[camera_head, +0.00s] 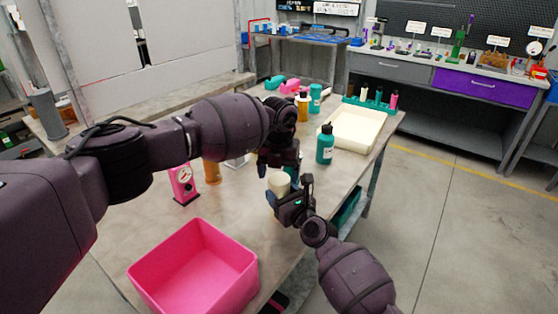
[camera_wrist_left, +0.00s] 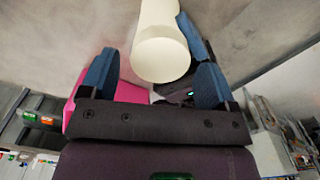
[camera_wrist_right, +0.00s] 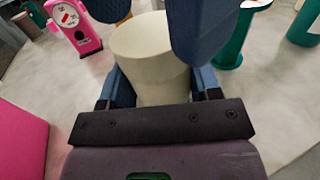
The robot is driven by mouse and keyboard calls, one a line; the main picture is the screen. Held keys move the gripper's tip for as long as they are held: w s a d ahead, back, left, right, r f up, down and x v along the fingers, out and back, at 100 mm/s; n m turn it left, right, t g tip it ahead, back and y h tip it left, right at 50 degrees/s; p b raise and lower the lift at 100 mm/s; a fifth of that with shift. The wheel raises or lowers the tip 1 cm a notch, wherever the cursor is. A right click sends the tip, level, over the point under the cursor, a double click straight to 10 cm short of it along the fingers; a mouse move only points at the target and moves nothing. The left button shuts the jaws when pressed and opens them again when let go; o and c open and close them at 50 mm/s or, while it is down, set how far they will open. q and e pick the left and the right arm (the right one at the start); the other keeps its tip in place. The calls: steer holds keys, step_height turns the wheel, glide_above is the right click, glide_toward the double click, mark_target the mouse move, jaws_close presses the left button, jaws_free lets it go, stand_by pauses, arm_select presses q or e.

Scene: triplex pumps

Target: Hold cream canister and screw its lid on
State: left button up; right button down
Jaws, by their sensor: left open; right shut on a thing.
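The cream canister (camera_head: 279,183) stands upright near the table's front right edge. My right gripper (camera_head: 289,191) is shut around its body; the right wrist view shows the canister (camera_wrist_right: 150,62) between the blue fingers. Its upper part looks wider than the part below, like a lid on top, but I cannot tell how tightly it sits. My left gripper (camera_head: 278,168) is open just above the canister. The left wrist view shows the canister's round cream end (camera_wrist_left: 161,60) between the open fingers, apparently not gripped.
A pink bin (camera_head: 195,268) is at the front left of the table (camera_head: 222,205). A pink gauge (camera_head: 184,184) and an orange bottle (camera_head: 211,172) stand left of the grippers. A teal bottle (camera_head: 325,145) and a cream tray (camera_head: 357,130) are to the right and behind.

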arm_select(q)
steer(key=shift+f, duration=0.95)
steer(key=shift+c, duration=0.5)
steer(key=c, duration=0.8)
steer(key=m, duration=0.8)
steer(key=shift+m, duration=0.4)
steer(key=o, duration=1.1)
arm_select(e)
steer(key=shift+f, duration=0.1)
arm_select(q)
steer(key=shift+d, duration=0.1)
step_height(320, 180, up, 12)
